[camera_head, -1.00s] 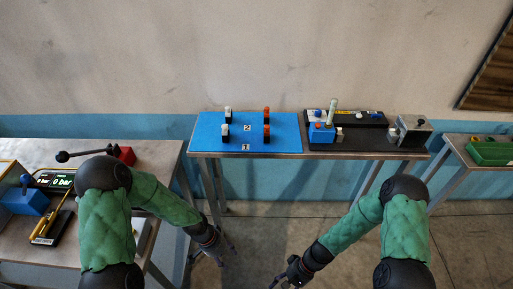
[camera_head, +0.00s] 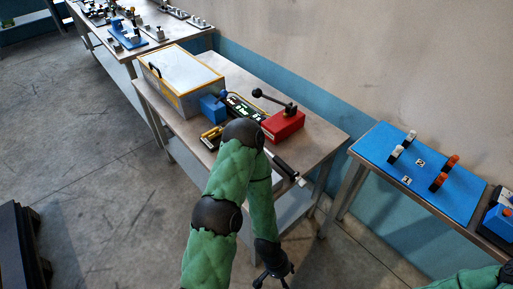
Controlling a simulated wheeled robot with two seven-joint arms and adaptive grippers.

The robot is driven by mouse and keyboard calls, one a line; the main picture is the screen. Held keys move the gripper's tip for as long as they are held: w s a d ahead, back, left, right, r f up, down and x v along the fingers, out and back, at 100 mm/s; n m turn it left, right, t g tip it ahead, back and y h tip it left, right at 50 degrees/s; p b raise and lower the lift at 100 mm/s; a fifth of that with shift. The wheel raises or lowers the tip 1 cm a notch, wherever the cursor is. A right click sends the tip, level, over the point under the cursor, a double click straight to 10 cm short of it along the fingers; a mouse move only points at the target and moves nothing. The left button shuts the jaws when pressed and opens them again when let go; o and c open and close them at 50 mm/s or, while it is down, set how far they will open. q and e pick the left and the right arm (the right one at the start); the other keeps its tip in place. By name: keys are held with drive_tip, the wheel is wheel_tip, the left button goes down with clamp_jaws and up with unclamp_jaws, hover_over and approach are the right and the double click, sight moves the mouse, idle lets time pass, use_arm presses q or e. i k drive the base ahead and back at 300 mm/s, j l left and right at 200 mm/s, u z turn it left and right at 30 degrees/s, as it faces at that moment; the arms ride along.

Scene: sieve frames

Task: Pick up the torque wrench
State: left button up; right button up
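A long dark tool with a pale end (camera_head: 287,168), which looks like the torque wrench, lies at the front right of the near workbench (camera_head: 318,147). My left arm partly hides it at its left end. My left gripper (camera_head: 273,277) hangs below the bench's front edge, well apart from this tool, over the floor. Its fingers look spread and empty. My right gripper is out of view; only a piece of my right arm shows at the bottom right.
The bench also holds a red block (camera_head: 284,125) with a black lever, a blue block (camera_head: 213,107), a gauge display and a white yellow-edged case (camera_head: 183,78). A table with a blue mat (camera_head: 447,196) stands at the right. The floor at the left is mostly free.

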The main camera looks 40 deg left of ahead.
sight(294, 175)
drive_tip(key=u, duration=1)
